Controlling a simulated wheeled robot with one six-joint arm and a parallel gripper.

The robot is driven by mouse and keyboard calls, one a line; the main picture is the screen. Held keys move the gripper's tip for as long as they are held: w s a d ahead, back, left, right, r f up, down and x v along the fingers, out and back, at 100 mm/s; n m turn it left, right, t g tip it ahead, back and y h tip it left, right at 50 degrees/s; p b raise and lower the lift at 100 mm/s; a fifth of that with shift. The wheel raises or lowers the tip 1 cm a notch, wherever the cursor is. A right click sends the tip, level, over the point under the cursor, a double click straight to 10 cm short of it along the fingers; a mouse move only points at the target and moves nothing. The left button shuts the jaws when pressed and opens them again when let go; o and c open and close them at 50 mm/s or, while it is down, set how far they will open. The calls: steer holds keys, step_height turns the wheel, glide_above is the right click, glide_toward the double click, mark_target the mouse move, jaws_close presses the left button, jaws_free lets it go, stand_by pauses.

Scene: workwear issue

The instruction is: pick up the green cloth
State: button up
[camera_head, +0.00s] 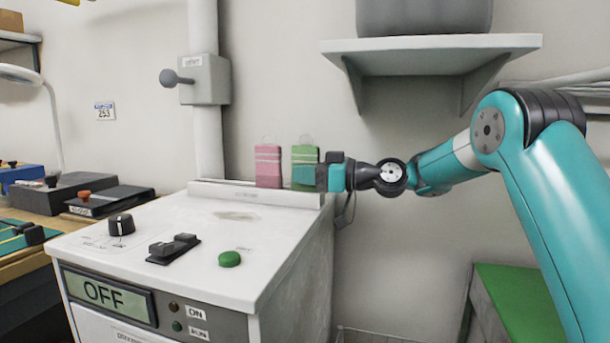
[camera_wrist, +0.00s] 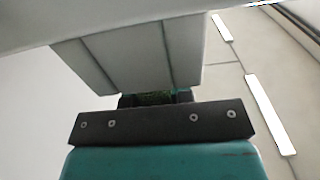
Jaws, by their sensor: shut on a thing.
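The green cloth (camera_head: 304,154) hangs upright from a small clear hook on the wall, just behind the back right edge of the white machine. It has pale stripes. My gripper (camera_head: 304,176) reaches in from the right at the cloth's lower part and is shut on it; its fingers cover part of the cloth. In the wrist view my gripper (camera_wrist: 155,102) shows a small dark green patch between its dark fingertips, probably the cloth. Most of the cloth is hidden there.
A pink striped cloth (camera_head: 268,166) hangs close to the left. The white machine (camera_head: 190,245) stands below, with a knob, a black switch and a green button (camera_head: 229,259). A wall shelf (camera_head: 430,44) holding a grey bin (camera_head: 424,15) is above my arm. A workbench is at left.

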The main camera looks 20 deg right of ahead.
step_height(320, 180, up, 8)
steer(key=shift+a+f+p, duration=0.1)
steer(key=shift+f+p, duration=0.15)
steer(key=shift+p, duration=0.55)
steer(key=s+a+b, duration=0.2)
steer(key=s+a, duration=0.8)
steer(key=s, duration=0.5)
steer(key=shift+f, duration=0.35)
steer(key=shift+d, duration=0.1)
